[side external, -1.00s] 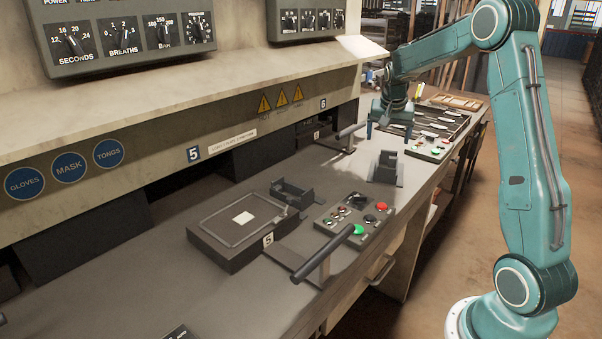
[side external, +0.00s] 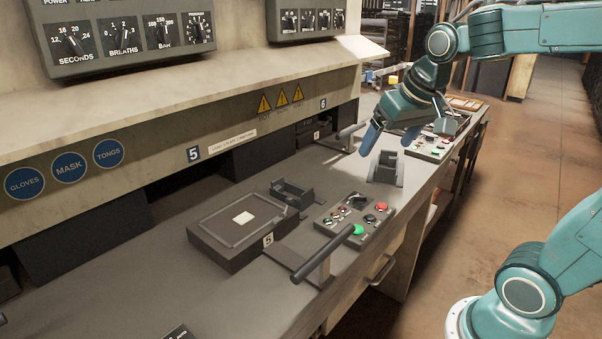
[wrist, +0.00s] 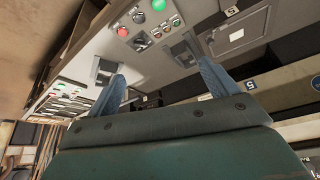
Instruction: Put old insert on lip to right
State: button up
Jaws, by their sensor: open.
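A dark, flat square plate with a small pale square on it lies in the block marked 5 (side external: 228,250) on the bench. I cannot tell for sure whether this plate (side external: 262,213) is the old insert. The bench's front lip (side external: 345,262) runs along its right side. My gripper (side external: 392,138) has blue fingers spread apart with nothing between them. It is tilted in the air near the grey holder (side external: 386,172), well beyond the plate. In the wrist view my open fingers (wrist: 160,78) show, with the plate (wrist: 236,35) off to the right.
A control panel with red and green buttons (side external: 352,218) sits right of block 5. A dark bar handle (side external: 322,254) stands in front of it and another (side external: 352,130) farther back. A small dark open holder (side external: 291,193) stands behind the block. An overhanging ledge (side external: 200,92) lines the left.

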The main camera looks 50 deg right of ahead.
jog(key=s+a+f+n+y, duration=0.1)
jog(key=s+a+f+n, duration=0.1)
jog(key=s+a+n, duration=0.2)
jog(key=s+a, duration=0.3)
jog(key=s, duration=0.2)
jog(key=shift+s+a+t+y, duration=0.15)
jog(key=shift+s+t+y, duration=0.15)
jog(key=shift+s, duration=0.1)
jog(key=shift+o, duration=0.2)
jog(key=shift+s+a+f, duration=0.2)
jog(key=shift+s+f, duration=0.15)
jog(key=shift+s, duration=0.15)
jog(key=shift+o, duration=0.2)
jog(key=shift+w, duration=0.1)
jog(key=shift+w+d+f+n+h, duration=2.3)
jog(key=shift+w+d+n, duration=0.8)
jog(key=shift+d+n, duration=1.2)
jog(key=shift+w+d+f+n+h, duration=1.9)
jog(key=shift+w+d+f+n, duration=1.05)
jog(key=shift+d, duration=2.2)
jog(key=shift+w+d+f+n+h, duration=2.15)
jog(key=shift+w+d+n, duration=1.1)
jog(key=shift+d+n, duration=1.25)
